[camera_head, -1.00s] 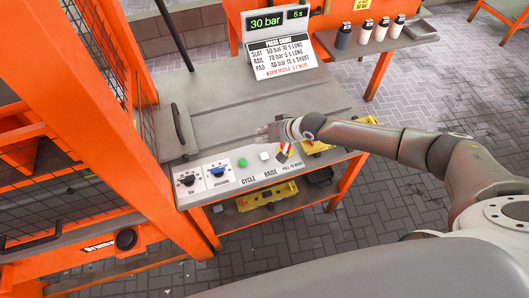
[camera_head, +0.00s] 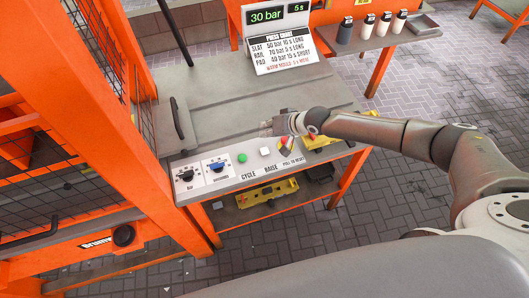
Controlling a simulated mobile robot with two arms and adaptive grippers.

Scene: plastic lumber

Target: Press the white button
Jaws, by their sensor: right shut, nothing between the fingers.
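The white button (camera_head: 265,151) is a small pale cube-shaped cap on the sloped front panel (camera_head: 236,177) of the grey press table, above the word RAISE. A green button (camera_head: 242,158), above the word CYCLE, is to its left. A red and yellow pull-to-reset control (camera_head: 286,144) is to its right. My right gripper (camera_head: 267,126) is shut and empty, over the table top just behind the white button and apart from it in the picture. Its height above the table is hard to tell. My left gripper is out of view.
Two dials (camera_head: 217,168) sit on the panel's left. A display (camera_head: 266,17) reads 30 bar and 5 s above a press chart (camera_head: 285,50). An orange frame with mesh stands at left. Yellow tools (camera_head: 267,191) lie on the shelf below.

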